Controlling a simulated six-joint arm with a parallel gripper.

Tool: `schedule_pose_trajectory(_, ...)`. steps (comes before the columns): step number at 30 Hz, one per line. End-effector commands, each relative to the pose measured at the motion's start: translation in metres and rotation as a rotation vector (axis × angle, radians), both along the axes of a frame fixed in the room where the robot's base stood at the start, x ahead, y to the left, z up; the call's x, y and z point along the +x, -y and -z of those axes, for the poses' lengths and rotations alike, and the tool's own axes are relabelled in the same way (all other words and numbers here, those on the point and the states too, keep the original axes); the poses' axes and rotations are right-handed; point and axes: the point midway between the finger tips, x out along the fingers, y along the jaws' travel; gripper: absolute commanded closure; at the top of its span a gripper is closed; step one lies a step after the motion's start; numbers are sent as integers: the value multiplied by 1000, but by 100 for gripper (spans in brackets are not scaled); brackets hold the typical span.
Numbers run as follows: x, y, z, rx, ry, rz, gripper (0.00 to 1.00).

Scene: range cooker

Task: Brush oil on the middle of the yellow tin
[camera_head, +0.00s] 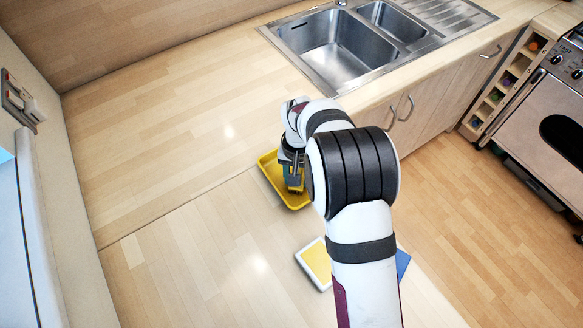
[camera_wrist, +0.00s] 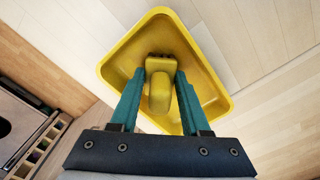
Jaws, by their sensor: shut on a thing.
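The yellow tin (camera_head: 270,172) is a rectangular tray on the wooden worktop, partly hidden behind my arm in the head view. It also fills the middle of the wrist view (camera_wrist: 207,75). My gripper (camera_head: 293,178) is over the tin, pointing down. In the wrist view my gripper (camera_wrist: 159,88) is shut on a yellow brush (camera_wrist: 159,95), one teal finger on each side of its handle. The brush's dark bristles (camera_wrist: 160,56) are over the tin's floor, near its middle. I cannot tell for sure whether they touch it.
A yellow and white block or box (camera_head: 315,262) lies on the worktop nearer me, with a blue thing (camera_head: 402,263) partly hidden by my arm. A steel sink (camera_head: 340,45) is behind. The worktop left of the tin (camera_head: 160,150) is clear.

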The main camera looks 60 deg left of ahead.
Motion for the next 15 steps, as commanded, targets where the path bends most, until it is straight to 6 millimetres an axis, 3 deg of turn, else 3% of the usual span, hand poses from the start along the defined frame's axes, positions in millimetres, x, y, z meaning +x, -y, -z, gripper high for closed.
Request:
schedule_pose_trajectory(6, 0, 20, 0, -1, -1, 2, 98)
schedule_pose_trajectory(15, 0, 19, -34, 1, 1, 1, 98)
